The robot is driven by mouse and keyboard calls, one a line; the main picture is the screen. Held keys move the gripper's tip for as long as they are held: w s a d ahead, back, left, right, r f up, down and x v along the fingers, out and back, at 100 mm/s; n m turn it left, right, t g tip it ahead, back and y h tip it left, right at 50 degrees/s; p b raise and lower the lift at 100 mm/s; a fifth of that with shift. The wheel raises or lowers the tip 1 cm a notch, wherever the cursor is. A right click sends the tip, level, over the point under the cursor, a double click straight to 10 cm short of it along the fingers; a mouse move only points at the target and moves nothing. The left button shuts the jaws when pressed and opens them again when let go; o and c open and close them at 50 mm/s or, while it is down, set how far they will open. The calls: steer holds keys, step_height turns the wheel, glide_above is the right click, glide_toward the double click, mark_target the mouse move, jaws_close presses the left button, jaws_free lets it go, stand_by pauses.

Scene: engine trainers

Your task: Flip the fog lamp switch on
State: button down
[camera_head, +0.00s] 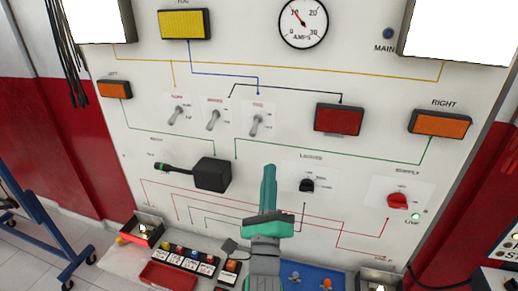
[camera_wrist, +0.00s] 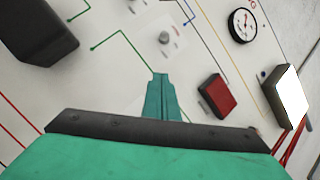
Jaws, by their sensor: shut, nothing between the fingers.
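The fog lamp (camera_head: 184,24) is a yellow lens at the top of the white panel. A blue line runs from it to the right-hand toggle (camera_head: 257,124) in a row of three, which looks like the fog switch. The lever's on or off position is too small to tell. A toggle in the wrist view (camera_wrist: 165,38), beyond my fingertips, appears to be the same switch. My gripper (camera_head: 269,168) is shut and empty, with teal fingers pointing up the panel below that switch. The fingertips (camera_wrist: 161,76) appear apart from it.
Two other toggles, left (camera_head: 177,115) and middle (camera_head: 214,119), sit beside it. A black box with a stalk (camera_head: 211,174), a black knob (camera_head: 306,186) and a red supply knob (camera_head: 398,200) stick out lower down. A red lamp (camera_head: 338,119) is to the right.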

mark_target(271, 158)
steer(key=w+a+r, duration=0.2)
steer(key=w+r, duration=0.3)
steer(key=shift+a+r, duration=0.15)
steer(key=shift+a, duration=0.05)
stand_by(0.5)
